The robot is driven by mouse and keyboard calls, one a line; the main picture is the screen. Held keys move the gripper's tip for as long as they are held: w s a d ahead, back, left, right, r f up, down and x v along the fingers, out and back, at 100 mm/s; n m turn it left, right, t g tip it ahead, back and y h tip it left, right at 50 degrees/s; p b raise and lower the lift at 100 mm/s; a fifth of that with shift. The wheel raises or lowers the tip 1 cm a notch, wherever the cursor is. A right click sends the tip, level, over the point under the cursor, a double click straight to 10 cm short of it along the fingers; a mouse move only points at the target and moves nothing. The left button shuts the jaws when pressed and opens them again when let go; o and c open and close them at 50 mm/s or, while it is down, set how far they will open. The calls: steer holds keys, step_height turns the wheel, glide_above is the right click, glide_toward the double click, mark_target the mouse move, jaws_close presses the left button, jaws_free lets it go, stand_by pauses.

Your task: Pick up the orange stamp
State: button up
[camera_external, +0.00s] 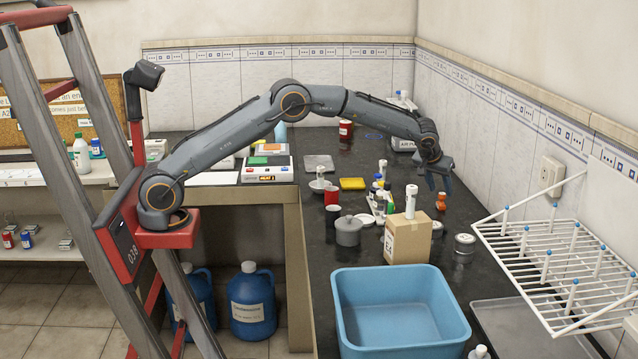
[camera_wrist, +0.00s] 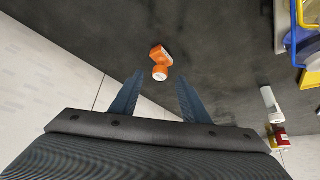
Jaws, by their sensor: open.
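The orange stamp (camera_wrist: 161,54) is a small orange piece with a round white end, on the dark benchtop in the wrist view. It lies just beyond the fingertips of my gripper (camera_wrist: 160,78), roughly in line with the gap between them. My gripper is open with nothing between its fingers. In the external view my gripper (camera_external: 438,182) hangs over the right part of the bench, above a small orange-red object (camera_external: 441,202) that looks like the same stamp. The exact height between fingers and stamp is hard to tell.
A cardboard box (camera_external: 407,238) with a white-topped piece on it stands in front of the gripper. A blue basin (camera_external: 400,305), a grey lidded pot (camera_external: 348,231) and a white drying rack (camera_external: 570,265) are nearby. Several bottles cluster left of the gripper.

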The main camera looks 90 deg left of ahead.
mark_target(441, 201)
steer(key=shift+x, duration=1.25)
steer(key=shift+c, duration=0.4)
jaws_close()
steer(key=shift+r, duration=0.1)
